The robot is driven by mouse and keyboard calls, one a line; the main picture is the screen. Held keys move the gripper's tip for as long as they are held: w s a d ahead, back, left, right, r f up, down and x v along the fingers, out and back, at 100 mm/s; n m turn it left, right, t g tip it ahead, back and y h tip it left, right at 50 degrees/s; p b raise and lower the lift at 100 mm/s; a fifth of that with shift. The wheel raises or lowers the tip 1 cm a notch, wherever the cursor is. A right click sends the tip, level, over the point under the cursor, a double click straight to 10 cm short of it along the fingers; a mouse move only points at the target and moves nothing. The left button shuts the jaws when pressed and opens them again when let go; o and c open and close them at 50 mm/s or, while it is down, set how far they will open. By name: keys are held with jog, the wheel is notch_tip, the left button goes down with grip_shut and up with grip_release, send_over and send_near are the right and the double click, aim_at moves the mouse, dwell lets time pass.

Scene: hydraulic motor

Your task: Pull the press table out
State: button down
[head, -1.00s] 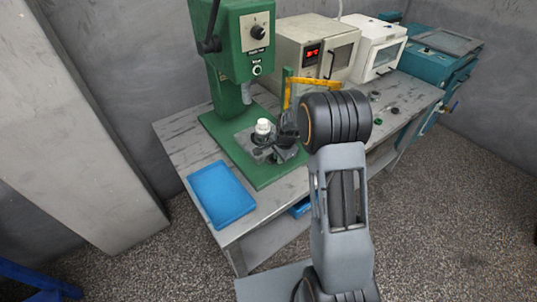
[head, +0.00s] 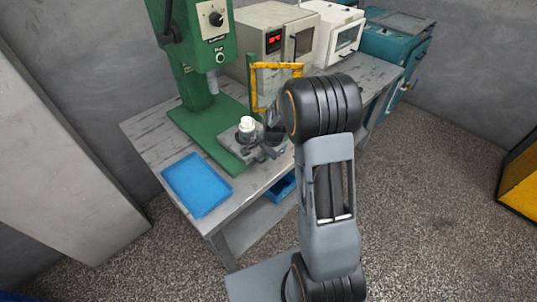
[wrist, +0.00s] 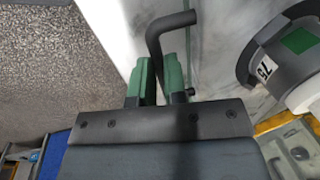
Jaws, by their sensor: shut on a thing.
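The press table (head: 226,139) is a grey plate on the green base of the press (head: 197,85). It stands out to the right of the spindle, and a white-topped part (head: 246,125) sits on it. My gripper (head: 273,143) is at its right side, partly hidden behind my arm. In the wrist view my gripper's green fingertips (wrist: 158,78) are shut on a black bent handle (wrist: 160,38). The white and black part (wrist: 290,65) shows at the right there. The join of handle and table is hard to make out.
A yellow frame (head: 277,67) stands behind my gripper. A beige oven (head: 265,38) and a white box (head: 335,33) stand farther back. The floor (head: 430,200) at right is open.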

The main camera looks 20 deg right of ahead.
jog(key=c, duration=1.2)
grip_release()
jog(key=shift+w, duration=0.1)
jog(key=shift+o, duration=0.2)
jog(key=shift+r, duration=0.1)
notch_tip(320, 180, up, 13)
jog(key=s, duration=0.2)
jog(key=shift+s+d+r, duration=0.15)
jog(key=shift+d+r, duration=0.05)
jog(key=shift+d, duration=0.2)
